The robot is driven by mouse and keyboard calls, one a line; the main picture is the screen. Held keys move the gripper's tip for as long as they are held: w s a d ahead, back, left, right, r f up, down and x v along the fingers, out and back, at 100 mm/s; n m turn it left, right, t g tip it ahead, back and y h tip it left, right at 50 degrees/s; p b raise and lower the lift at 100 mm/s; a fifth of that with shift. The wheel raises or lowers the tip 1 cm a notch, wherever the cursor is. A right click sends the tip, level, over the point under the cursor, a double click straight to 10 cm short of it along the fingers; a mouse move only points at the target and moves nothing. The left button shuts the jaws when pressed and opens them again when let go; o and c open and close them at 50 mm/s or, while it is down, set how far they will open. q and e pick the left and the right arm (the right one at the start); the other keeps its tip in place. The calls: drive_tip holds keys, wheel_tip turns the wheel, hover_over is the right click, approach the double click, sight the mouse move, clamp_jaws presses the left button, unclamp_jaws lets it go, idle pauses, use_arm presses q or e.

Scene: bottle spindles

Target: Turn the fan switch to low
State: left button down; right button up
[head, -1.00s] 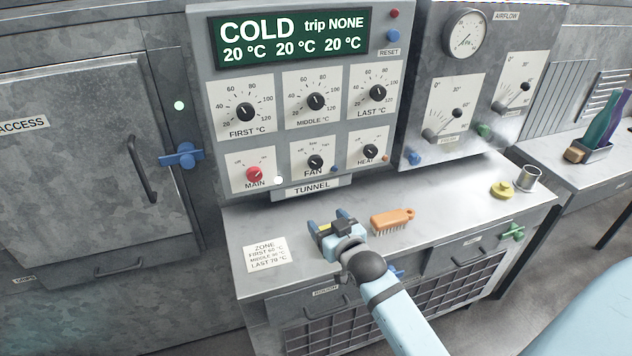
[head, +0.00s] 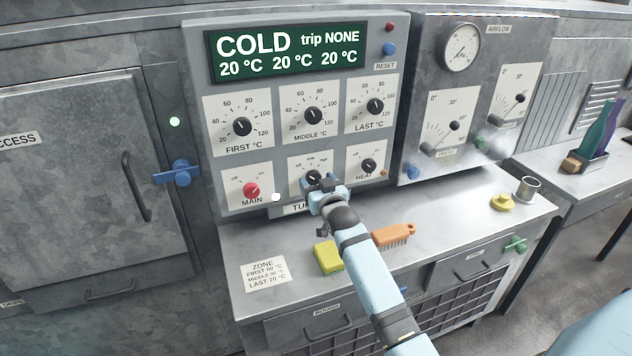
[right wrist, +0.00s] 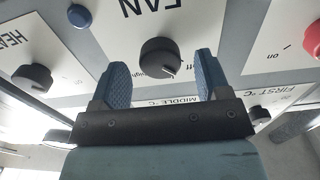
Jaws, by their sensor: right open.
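The fan switch (head: 313,178) is a small black knob on a white plate in the lower row of the control panel (head: 200,130). In the right wrist view the fan knob (right wrist: 160,57) shows upside down, with a pale pointer mark and scale words partly hidden beneath it. My right gripper (head: 322,184) is in front of the fan plate and covers part of it. In the right wrist view its two blue fingers (right wrist: 162,75) are open, one on each side of the knob, with gaps; nothing is held. My left gripper is not in view.
The red main knob (head: 251,190) and the heat knob (head: 368,166) flank the fan knob. The display (head: 288,48) reads COLD. On the bench below lie a yellow sponge (head: 328,258), an orange brush (head: 393,236) and a zone card (head: 265,271).

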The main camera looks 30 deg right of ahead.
drive_tip(key=shift+w+d, duration=0.15)
drive_tip(key=shift+w, duration=0.4)
drive_tip(key=c, duration=0.9)
drive_tip(key=shift+c, duration=0.2)
